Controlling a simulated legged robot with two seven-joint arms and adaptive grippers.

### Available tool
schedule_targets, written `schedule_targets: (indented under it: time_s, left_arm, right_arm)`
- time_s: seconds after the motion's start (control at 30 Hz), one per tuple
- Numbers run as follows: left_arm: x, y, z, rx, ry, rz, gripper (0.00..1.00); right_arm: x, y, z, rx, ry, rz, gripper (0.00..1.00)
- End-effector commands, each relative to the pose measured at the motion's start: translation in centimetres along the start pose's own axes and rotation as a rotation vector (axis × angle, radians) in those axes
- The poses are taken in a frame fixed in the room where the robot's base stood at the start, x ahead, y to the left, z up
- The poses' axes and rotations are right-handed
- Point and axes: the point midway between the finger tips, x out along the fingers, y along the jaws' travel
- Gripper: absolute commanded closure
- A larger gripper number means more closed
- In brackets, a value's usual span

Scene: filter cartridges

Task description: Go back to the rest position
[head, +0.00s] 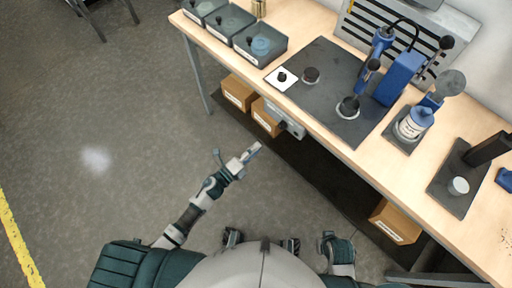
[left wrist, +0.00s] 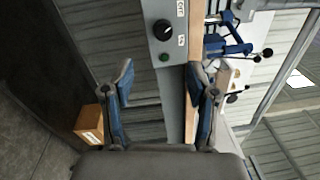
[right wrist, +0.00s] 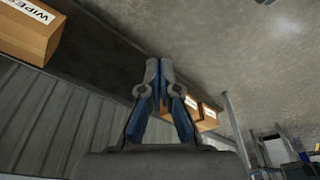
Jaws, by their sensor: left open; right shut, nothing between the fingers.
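My left gripper (head: 237,152) is open and empty over the floor in front of the bench, with bare floor around it in the head view. In the left wrist view its two fingers (left wrist: 160,72) stand wide apart with nothing between them; a grey control box with a black knob (left wrist: 163,30) shows beyond them. My right arm shows only in part, close to my body at the bottom of the head view. In the right wrist view the right gripper (right wrist: 163,66) is shut, its fingertips together and nothing held.
The floor (head: 120,110) at left is clear.

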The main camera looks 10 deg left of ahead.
Motion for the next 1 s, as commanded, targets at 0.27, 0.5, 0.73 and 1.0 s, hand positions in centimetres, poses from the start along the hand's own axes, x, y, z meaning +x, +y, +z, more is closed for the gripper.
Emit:
schedule_targets:
  time_s: [0.27,0.5,0.73,1.0]
  left_arm:
    - [0.0,0.0,0.0,0.000,0.000,0.000,0.42]
    - [-2.6,4.3,2.5,-0.289,-0.205,0.150,0.42]
    - [-15.0,17.1,1.9,-0.977,-0.751,0.528,0.42]
    - [-30.1,24.2,-7.7,-1.498,-1.285,0.879,0.42]
  right_arm:
    - [0.0,0.0,0.0,0.000,-0.001,0.000,1.00]
    - [3.2,-0.1,-0.1,-0.002,-0.009,-0.001,1.00]
    - [10.8,-0.4,1.7,-0.010,-0.031,-0.005,1.00]
    - [16.4,-0.6,5.6,-0.018,-0.053,-0.007,1.00]
